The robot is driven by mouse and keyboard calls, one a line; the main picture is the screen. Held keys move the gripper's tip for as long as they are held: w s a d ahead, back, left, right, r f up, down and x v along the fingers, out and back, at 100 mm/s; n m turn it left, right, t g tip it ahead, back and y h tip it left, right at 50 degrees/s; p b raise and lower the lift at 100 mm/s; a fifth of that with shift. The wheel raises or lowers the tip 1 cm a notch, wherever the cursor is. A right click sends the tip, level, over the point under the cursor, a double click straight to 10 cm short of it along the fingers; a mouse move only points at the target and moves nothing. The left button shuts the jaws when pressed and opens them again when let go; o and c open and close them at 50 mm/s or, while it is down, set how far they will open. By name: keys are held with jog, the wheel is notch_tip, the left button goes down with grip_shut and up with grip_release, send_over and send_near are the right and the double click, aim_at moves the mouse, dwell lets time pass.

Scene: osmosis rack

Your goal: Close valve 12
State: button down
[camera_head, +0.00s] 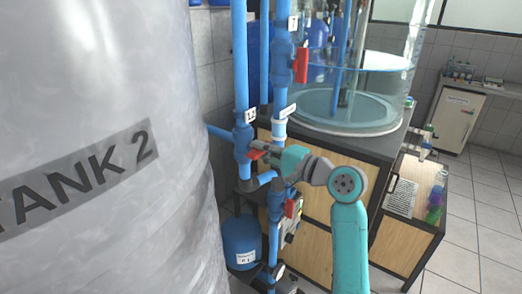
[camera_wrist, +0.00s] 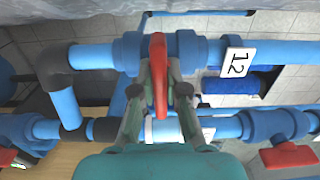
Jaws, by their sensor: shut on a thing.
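Valve 12 is a blue valve body on a blue pipe, with a white "12" tag (camera_wrist: 235,62) beside it in the wrist view; the tag also shows in the head view (camera_head: 250,116). Its red handle (camera_wrist: 158,75) lies between the two fingers of my gripper (camera_wrist: 158,88), which is shut on it. In the wrist view the handle runs crosswise to the pipe. In the head view the handle (camera_head: 255,154) shows only in part, at the tip of my gripper (camera_head: 262,150). The fingers hide some of the handle's sides.
Another red valve handle (camera_head: 302,64) is on the pipe above right, and one (camera_head: 291,208) is below. The grey Tank 2 (camera_head: 100,90) fills the left side. A clear cylindrical tank (camera_head: 345,95) stands on the cabinet at right. Open tiled floor (camera_head: 480,225) lies at far right.

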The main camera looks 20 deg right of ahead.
dwell(0.4)
jog(key=c, duration=1.2)
grip_release()
jog(key=v, duration=1.2)
